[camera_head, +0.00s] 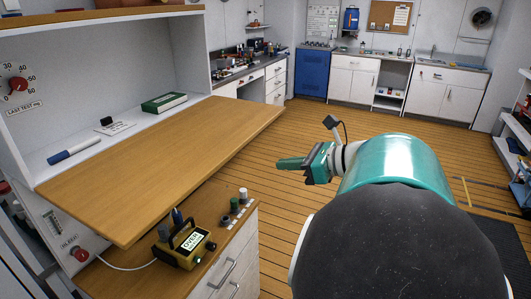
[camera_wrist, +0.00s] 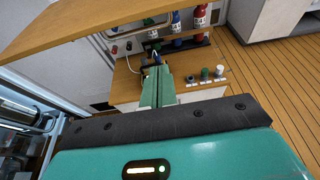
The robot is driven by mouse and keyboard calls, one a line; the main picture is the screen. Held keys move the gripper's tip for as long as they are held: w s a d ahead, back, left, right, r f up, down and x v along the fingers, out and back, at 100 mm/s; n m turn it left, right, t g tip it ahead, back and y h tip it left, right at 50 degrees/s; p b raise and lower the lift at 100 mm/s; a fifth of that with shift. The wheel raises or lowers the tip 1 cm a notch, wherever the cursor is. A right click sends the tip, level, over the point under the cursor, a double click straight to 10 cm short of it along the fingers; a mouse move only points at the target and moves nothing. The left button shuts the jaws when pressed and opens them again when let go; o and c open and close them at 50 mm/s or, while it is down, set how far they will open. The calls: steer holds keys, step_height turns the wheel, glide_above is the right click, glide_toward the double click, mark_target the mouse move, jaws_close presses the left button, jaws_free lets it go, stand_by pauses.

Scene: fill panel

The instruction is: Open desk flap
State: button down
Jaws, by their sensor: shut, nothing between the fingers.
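The desk flap (camera_head: 165,165) is a wide wooden board standing out roughly level from the white cabinet, with the inside of the cabinet exposed behind it. It also shows in the wrist view (camera_wrist: 85,28) at the upper left. My gripper (camera_head: 280,163) is teal, shut and empty, to the right of the flap's front edge and apart from it. In the wrist view my closed fingers (camera_wrist: 158,72) point towards the lower counter.
A lower counter (camera_head: 135,272) under the flap holds a yellow meter (camera_head: 185,245) and small knobs (camera_head: 233,205). A green box (camera_head: 164,102) and a blue marker (camera_head: 73,151) lie in the cabinet. Wooden floor (camera_head: 310,120) is clear towards the back cabinets.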

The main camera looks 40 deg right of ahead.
steer(key=w+a, duration=0.3)
steer(key=w, duration=0.6)
steer(key=shift+w+a+r, duration=0.15)
steer(key=shift+r, duration=0.15)
steer(key=shift+r, duration=0.1)
step_height(320, 180, up, 9)
steer(key=g, duration=0.2)
steer(key=shift+w+a+r+h, duration=0.2)
steer(key=shift+w+h, duration=0.1)
steer(key=shift+w, duration=0.1)
